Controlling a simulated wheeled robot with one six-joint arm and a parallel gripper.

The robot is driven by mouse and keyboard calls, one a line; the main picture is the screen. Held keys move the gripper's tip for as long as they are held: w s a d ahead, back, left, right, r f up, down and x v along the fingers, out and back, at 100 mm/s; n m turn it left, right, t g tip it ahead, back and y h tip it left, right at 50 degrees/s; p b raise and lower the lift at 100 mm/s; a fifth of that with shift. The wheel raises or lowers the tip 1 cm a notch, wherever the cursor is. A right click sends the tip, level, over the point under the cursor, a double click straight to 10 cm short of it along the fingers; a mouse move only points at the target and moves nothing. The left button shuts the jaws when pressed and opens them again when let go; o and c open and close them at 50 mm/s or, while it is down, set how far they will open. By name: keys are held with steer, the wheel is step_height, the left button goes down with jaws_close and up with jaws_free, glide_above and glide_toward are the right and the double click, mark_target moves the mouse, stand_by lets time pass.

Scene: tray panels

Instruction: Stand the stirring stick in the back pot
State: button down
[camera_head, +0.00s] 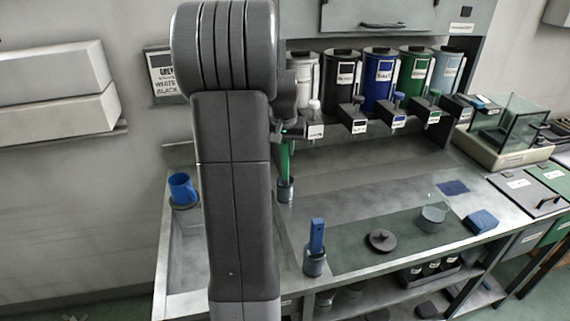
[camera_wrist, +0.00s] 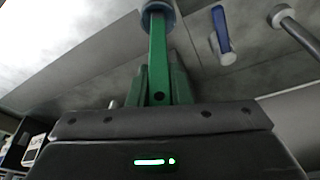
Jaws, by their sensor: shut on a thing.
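My gripper (camera_wrist: 161,78) is shut on the green stirring stick (camera_wrist: 158,50), whose long flat body runs away from the fingers. In the head view the stick (camera_head: 284,160) hangs upright below the gripper (camera_head: 287,134), which my arm partly hides. Its lower end meets the mouth of the back pot (camera_head: 286,193), a small grey cup. In the wrist view the rim of the pot (camera_wrist: 158,8) shows around the stick's far end. The end appears to be inside the mouth; how deep is hidden.
A front pot (camera_head: 315,264) holds a blue stick (camera_head: 317,235). A blue mug (camera_head: 182,188) stands at the left. A dark lid (camera_head: 381,240) and a glass beaker (camera_head: 433,214) are on the bench. Dispensers with taps (camera_head: 353,118) overhang close to my gripper's right.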

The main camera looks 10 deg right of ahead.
steer(key=shift+f, duration=2.2)
steer(key=c, duration=1.3)
jaws_free()
steer(key=shift+f, duration=0.1)
glide_toward(286, 159)
steer(key=shift+w+r, duration=0.4)
steer(key=shift+r, duration=0.2)
